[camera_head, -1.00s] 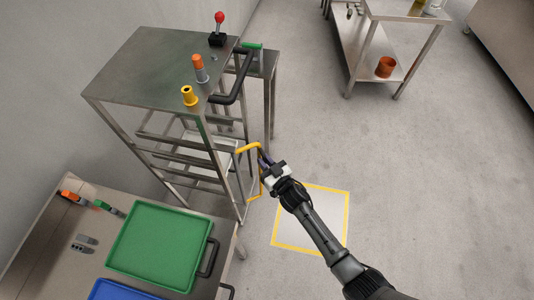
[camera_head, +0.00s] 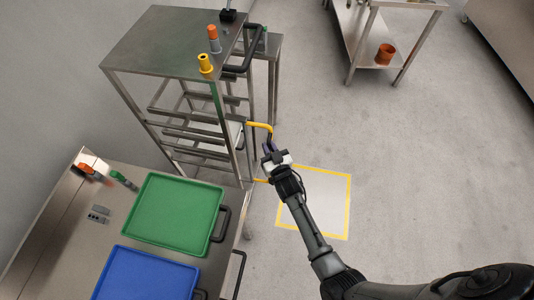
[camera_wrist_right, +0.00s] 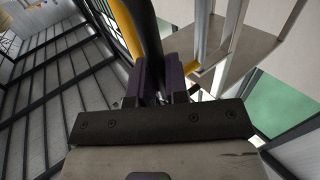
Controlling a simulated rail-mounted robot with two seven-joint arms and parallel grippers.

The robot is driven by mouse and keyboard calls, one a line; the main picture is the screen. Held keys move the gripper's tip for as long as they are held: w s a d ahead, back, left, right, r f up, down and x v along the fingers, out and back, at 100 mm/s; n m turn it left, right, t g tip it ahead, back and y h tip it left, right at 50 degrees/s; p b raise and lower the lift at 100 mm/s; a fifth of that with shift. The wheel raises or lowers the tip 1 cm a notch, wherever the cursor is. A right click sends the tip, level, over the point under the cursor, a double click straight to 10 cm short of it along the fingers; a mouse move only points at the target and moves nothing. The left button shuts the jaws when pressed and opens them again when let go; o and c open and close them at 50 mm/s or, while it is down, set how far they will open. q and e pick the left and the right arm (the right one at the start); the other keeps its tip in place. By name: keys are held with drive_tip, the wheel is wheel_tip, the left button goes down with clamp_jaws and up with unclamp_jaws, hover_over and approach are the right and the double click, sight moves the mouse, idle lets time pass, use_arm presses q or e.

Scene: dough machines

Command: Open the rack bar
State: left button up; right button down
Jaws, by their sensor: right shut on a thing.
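The rack bar (camera_head: 262,126) is a yellow bent bar on the right side of the steel rack (camera_head: 180,55). Its top end meets the rack's front post, and its lower end shows near the right gripper. My right gripper (camera_head: 269,149) is shut on the bar's outer upright part, which it partly hides. In the right wrist view, the dark fingers (camera_wrist_right: 160,78) close around the bar, and a yellow stretch of the bar (camera_wrist_right: 126,28) runs up beside a black part. My left gripper is not in view.
A bench with a green tray (camera_head: 176,216) and a blue tray (camera_head: 148,276) stands at the lower left. Open floor extends right.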

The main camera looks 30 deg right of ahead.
drive_tip(key=shift+a, duration=0.1)
drive_tip(key=shift+f, duration=0.1)
idle(0.3)
drive_tip(key=c, duration=1.1)
unclamp_jaws()
drive_tip(key=shift+w, duration=0.15)
drive_tip(key=shift+c, duration=0.2)
drive_tip(key=s+a, duration=0.1)
drive_tip(key=s, duration=1.2)
drive_tip(key=shift+s+a, duration=0.35)
drive_tip(key=shift+a, duration=0.05)
drive_tip(key=shift+c, duration=0.4)
